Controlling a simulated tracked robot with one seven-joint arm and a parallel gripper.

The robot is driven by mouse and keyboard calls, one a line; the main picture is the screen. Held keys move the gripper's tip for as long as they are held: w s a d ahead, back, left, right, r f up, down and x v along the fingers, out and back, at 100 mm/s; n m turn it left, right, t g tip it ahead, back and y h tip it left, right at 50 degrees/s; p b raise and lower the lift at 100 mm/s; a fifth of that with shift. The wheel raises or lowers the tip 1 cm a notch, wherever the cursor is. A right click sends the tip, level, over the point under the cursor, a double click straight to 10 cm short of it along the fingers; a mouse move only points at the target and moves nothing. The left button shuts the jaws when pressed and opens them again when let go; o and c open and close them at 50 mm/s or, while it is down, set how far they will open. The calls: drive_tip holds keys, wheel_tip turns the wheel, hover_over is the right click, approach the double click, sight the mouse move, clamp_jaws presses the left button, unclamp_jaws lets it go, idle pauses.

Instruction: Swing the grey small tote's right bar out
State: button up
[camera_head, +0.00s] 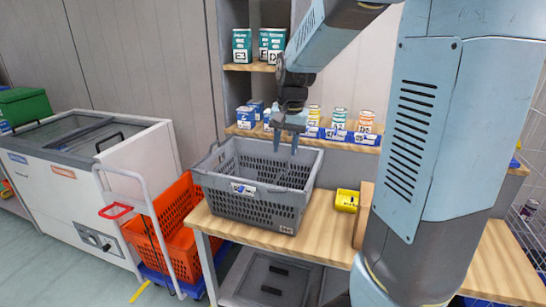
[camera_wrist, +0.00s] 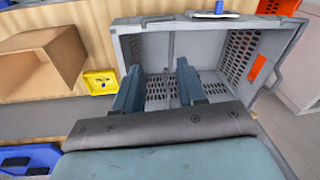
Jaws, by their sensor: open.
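The grey small tote (camera_head: 230,196) stands upright on the wooden table in the head view, and its inside looks empty. It also shows in the wrist view (camera_wrist: 256,25), with its perforated walls and rim. A thin grey bar (camera_head: 224,140) shows at its left end. The right bar cannot be made out clearly near the gripper. My gripper (camera_head: 288,146) is open, pointing down over the right part of the tote. In the wrist view the two fingers (camera_wrist: 158,75) are spread apart with nothing between them. Whether they touch the tote cannot be told.
A yellow bin (camera_head: 347,200) and a cardboard box (camera_head: 363,213) sit right of the tote on the wooden table (camera_head: 320,240). Shelves with cans and blue boxes (camera_head: 246,117) stand behind. An orange tote (camera_head: 178,205) on a trolley and a white freezer (camera_head: 85,190) are left.

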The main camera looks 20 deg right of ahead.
drive_tip(key=m+g, duration=0.1)
drive_tip(key=m, duration=0.1)
hover_over(277, 178)
drive_tip(key=shift+h, duration=0.3)
wheel_tip(277, 178, down, 7)
drive_tip(key=shift+r, duration=0.1)
drive_tip(key=shift+f, duration=3.55)
drive_tip(key=c, duration=0.6)
drive_tip(key=shift+r, duration=0.1)
drive_tip(key=shift+a+r, duration=0.1)
drive_tip(key=shift+r, duration=0.7)
drive_tip(key=shift+w, duration=0.1)
drive_tip(key=shift+r, duration=0.1)
